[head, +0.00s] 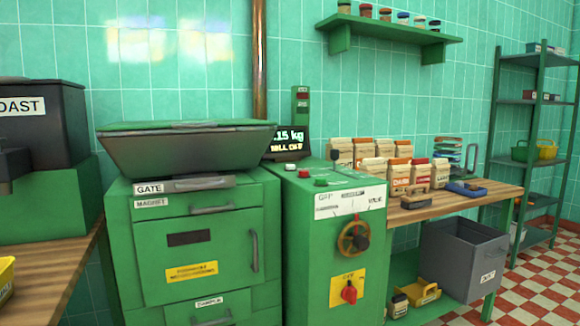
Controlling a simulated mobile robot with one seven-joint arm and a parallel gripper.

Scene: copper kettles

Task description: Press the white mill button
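The green mill cabinet (300,240) stands in the middle of the head view. On its top are a small white button (290,167), a red button (304,174) and a green button (320,182). The white one is the farthest back and farthest left of these. A dark display (288,141) behind them shows a weight ending in ".15 kg" and a line that seems to read "MILL OFF". My gripper is not in this view, so its place and state are hidden.
A dark hopper (185,150) rises just left of the buttons. The cabinet front carries a brass handwheel (352,238) and a red knob (349,292). Packed bags (400,172) fill the bench at right. A grey bin (462,260) stands below. A shelf (390,30) hangs above.

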